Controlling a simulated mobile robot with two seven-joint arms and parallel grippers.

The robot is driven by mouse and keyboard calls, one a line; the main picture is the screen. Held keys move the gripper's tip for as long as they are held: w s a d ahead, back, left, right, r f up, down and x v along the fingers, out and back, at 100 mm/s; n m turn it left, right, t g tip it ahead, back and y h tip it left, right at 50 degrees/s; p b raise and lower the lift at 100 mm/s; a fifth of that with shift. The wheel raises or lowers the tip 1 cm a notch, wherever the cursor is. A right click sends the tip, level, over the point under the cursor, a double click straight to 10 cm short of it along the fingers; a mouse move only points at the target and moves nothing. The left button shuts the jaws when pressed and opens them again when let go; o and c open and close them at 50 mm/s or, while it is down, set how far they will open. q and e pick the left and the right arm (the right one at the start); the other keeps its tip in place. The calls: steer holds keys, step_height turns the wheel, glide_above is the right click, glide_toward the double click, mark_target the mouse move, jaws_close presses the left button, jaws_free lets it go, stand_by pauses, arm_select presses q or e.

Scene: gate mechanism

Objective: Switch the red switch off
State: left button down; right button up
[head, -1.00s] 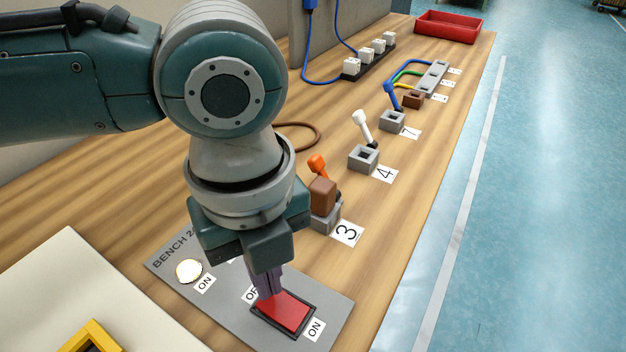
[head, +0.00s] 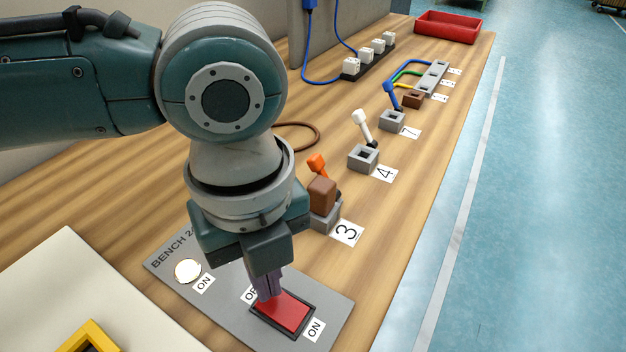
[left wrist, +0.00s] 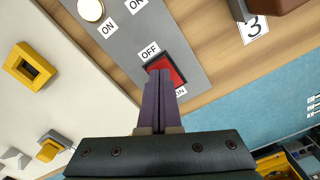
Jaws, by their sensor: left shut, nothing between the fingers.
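The red switch (head: 284,312) is a red rocker in a black frame on a grey panel (head: 334,303), with an OFF label on one side and an ON label on the other. My left gripper (head: 269,297) is shut and empty, its fingers pointing down at the OFF end of the rocker. In the left wrist view the red switch (left wrist: 172,68) shows beyond the purple fingertips (left wrist: 158,74), which cover part of it. Whether the tips touch the rocker I cannot tell. My right gripper is not in view.
A round white button (head: 188,271) sits on the same panel. A brown block on a grey base (head: 322,195) stands behind the panel, with an orange-topped lever (head: 317,164). Several levers and sockets line the bench further back, and a red tray (head: 448,27) is at the far end.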

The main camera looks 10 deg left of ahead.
arm_select(q)
steer(key=shift+f+b, duration=0.45)
steer(key=shift+f, duration=0.3)
step_height(320, 180, up, 7)
steer(key=p, duration=0.8)
steer(key=shift+r, duration=0.1)
stand_by(0.4)
